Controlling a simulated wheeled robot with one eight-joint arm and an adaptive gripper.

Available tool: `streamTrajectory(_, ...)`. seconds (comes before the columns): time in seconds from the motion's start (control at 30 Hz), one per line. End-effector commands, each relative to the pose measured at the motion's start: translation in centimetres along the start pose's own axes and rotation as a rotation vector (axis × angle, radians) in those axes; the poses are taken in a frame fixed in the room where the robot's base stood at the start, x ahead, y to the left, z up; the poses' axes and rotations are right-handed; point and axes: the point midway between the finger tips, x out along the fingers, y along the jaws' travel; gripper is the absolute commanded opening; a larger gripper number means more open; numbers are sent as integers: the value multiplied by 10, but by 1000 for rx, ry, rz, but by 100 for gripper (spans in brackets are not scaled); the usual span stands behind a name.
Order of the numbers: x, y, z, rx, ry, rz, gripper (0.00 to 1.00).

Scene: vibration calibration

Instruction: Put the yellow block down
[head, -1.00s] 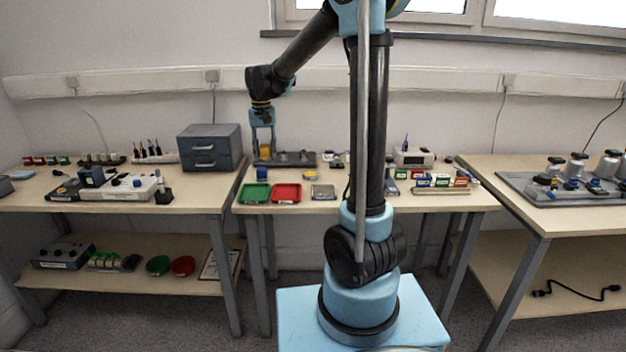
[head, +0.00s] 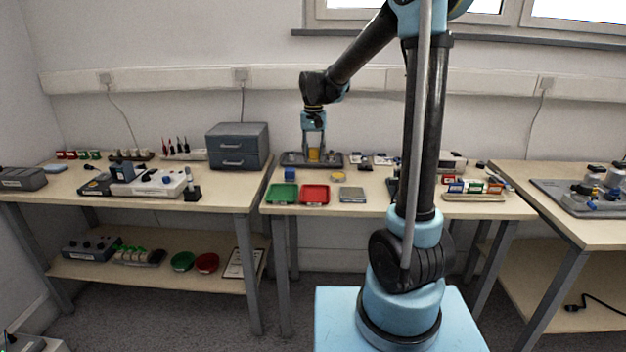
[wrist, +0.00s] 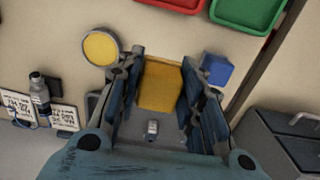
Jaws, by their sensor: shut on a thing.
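The yellow block (wrist: 160,87) is between the two fingers of my gripper (wrist: 160,100) in the wrist view, with both fingers along its sides. In the head view my gripper (head: 313,150) points down over the grey fixture plate (head: 331,160) at the back of the middle bench. The yellow block (head: 313,155) shows low between the fingertips. I cannot tell whether its underside touches the plate.
A blue block (wrist: 216,70) and a yellow disc (wrist: 101,47) lie beside the gripper. A green tray (head: 284,194), a red tray (head: 315,195) and a grey square pad (head: 352,194) line the bench front. A grey drawer unit (head: 238,146) stands left.

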Motion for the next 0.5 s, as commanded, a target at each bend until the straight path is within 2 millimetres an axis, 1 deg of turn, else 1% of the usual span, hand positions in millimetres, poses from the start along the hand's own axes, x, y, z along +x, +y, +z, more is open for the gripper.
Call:
streamTrajectory(0.03, 9, 0, 0, 0, 0, 0, 12)
streamTrajectory(0.13, 24, 0, 0, 0, 0, 0, 12)
streamTrajectory(0.2, 32, 0, 0, 0, 0, 0, 12)
streamTrajectory(0.37, 43, 0, 0, 0, 0, 0, 12)
streamTrajectory(0.5, 60, -1, 0, 0, 0, 0, 12)
